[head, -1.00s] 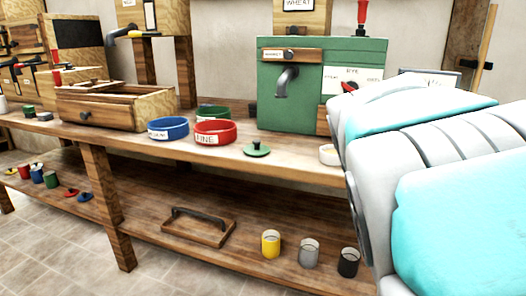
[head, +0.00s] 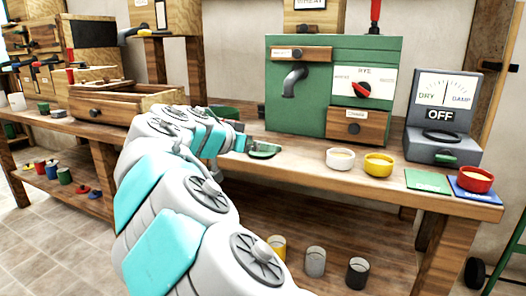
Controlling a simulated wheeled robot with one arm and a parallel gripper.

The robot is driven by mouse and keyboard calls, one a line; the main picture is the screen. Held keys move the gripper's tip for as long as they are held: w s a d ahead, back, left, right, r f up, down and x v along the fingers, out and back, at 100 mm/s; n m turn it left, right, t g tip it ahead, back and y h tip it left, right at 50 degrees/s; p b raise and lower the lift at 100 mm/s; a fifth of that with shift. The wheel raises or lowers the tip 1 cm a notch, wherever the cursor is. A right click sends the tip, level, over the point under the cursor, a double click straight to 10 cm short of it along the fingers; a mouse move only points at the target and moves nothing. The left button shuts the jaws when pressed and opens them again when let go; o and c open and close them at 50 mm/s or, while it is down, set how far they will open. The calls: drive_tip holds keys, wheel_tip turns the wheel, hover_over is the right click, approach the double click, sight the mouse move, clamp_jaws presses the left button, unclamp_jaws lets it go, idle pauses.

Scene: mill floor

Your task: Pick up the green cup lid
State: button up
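A flat green lid (head: 264,152) lies on the workbench top (head: 300,168), in front of the green machine. My arm crosses the view from the bottom, and my gripper (head: 244,145) is at the lid's left side, close to or touching it. The arm's own wrist hides most of the fingers and the lid's left part. I cannot tell whether the fingers are open or closed on the lid.
The green machine (head: 320,65) stands behind the lid. To the right are a white cup (head: 341,164), a yellow cup (head: 378,170), a red cup (head: 475,185) and a grey damp meter (head: 443,120). A wooden drawer box (head: 125,108) is at left.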

drive_tip(key=shift+t, duration=0.4)
drive_tip(key=w+f, duration=0.1)
drive_tip(key=w, duration=0.1)
drive_tip(key=w+f, duration=0.1)
drive_tip(key=w, duration=0.2)
drive_tip(key=w+f+p, duration=0.1)
drive_tip(key=w, duration=0.1)
drive_tip(key=shift+w+d+f, duration=0.15)
drive_tip(key=shift+f, duration=0.1)
drive_tip(key=shift+f, duration=0.1)
drive_tip(key=c, duration=1.1)
